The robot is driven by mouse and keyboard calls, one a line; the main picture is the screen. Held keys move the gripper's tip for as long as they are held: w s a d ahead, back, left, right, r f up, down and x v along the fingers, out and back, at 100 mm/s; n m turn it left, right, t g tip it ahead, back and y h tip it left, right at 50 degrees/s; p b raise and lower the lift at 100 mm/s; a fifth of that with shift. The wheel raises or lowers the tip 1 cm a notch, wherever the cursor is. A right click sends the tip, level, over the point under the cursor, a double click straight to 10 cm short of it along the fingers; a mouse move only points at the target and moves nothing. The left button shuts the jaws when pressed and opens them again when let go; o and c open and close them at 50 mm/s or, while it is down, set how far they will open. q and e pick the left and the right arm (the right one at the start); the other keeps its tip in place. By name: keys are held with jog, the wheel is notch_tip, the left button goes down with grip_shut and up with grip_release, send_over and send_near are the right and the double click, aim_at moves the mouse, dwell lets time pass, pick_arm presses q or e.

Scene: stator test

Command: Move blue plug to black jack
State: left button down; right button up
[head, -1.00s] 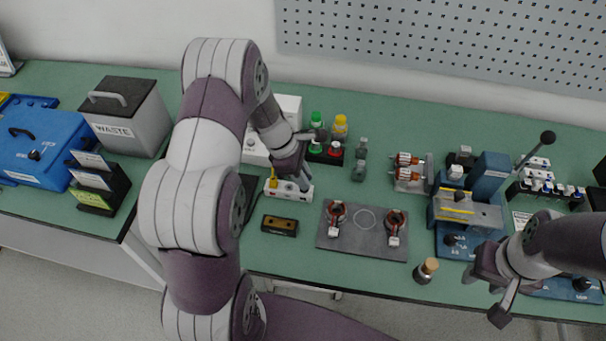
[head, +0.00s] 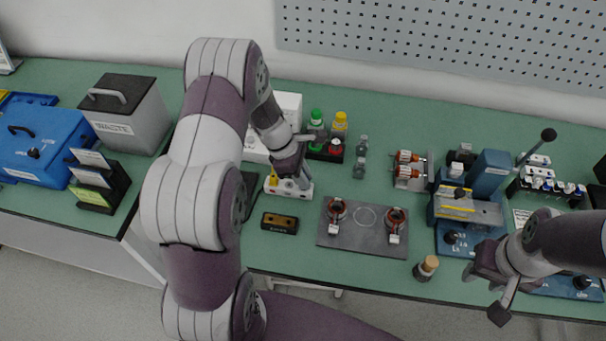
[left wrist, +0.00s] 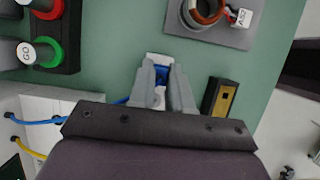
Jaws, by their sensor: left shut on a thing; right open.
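My left gripper (head: 296,180) is over the white jack block (head: 289,193) near the middle of the bench. In the left wrist view its two fingers (left wrist: 163,92) are shut on the blue plug (left wrist: 161,73), with the white end of the block beyond them. A blue cable (left wrist: 48,121) runs from the left towards the fingers. The fingers hide much of the block's top, so I cannot tell the black jack clearly or whether the plug touches a jack. My right gripper (head: 484,298) is open and empty beyond the bench's front edge at right.
A yellow plug (head: 272,177) stands at the block's left end. A black box with a tan top (head: 280,223) lies in front. A grey mat (head: 364,244) with two stators is to the right.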

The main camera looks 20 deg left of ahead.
pick_arm(q)
jog(key=shift+f, duration=0.3)
jog(key=c, duration=1)
grip_release()
jog(key=v, duration=1.2)
jog(key=shift+a+r, duration=0.2)
jog(key=shift+r, duration=0.1)
